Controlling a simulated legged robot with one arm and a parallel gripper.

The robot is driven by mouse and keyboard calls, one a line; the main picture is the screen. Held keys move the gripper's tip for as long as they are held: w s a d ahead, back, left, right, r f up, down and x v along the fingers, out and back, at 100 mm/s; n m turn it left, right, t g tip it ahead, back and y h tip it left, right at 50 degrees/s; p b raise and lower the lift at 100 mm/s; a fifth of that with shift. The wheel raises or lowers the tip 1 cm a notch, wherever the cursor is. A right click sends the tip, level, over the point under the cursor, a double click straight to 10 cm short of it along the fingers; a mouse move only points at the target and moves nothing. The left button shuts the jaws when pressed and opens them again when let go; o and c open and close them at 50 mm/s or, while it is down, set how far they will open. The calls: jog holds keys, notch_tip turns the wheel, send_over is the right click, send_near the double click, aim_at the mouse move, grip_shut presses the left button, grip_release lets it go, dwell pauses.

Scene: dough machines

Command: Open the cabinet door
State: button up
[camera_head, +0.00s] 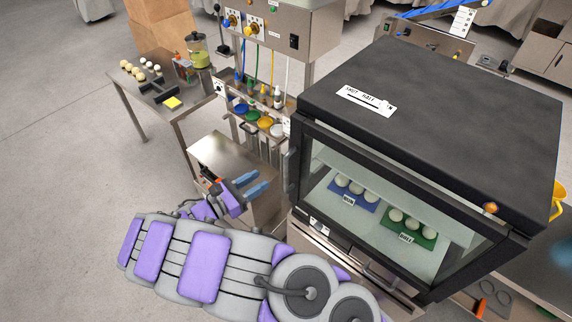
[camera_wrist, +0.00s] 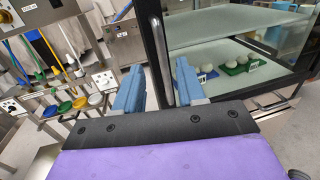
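The cabinet (camera_head: 440,110) is a black box with a glass front door (camera_head: 385,195), which looks shut. The door's upright handle (camera_head: 292,172) is at its left edge. In the wrist view the cabinet door (camera_wrist: 240,58) fills the upper right, and the silver handle (camera_wrist: 161,55) stands between the two blue fingers in the picture. My gripper (camera_head: 261,180) is open and empty, left of the handle with its fingers pointing toward it. My gripper also shows in the wrist view (camera_wrist: 159,75). The fingers look apart from the handle.
Inside the cabinet, pale dough balls sit on a blue tray (camera_head: 368,204) and a green tray (camera_head: 428,240). A steel dispenser stand (camera_head: 285,30) with coloured tubes is behind my gripper. A side table (camera_head: 150,100) stands at the left. Open floor (camera_head: 60,170) lies further left.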

aim_at(286, 163)
jog(key=b+x, duration=0.1)
jog(key=x, duration=1)
jog(key=shift+w+d+b, duration=0.1)
jog(key=shift+w+b, duration=0.05)
jog(key=shift+b, duration=0.25)
jog(key=shift+c, duration=0.5)
grip_shut()
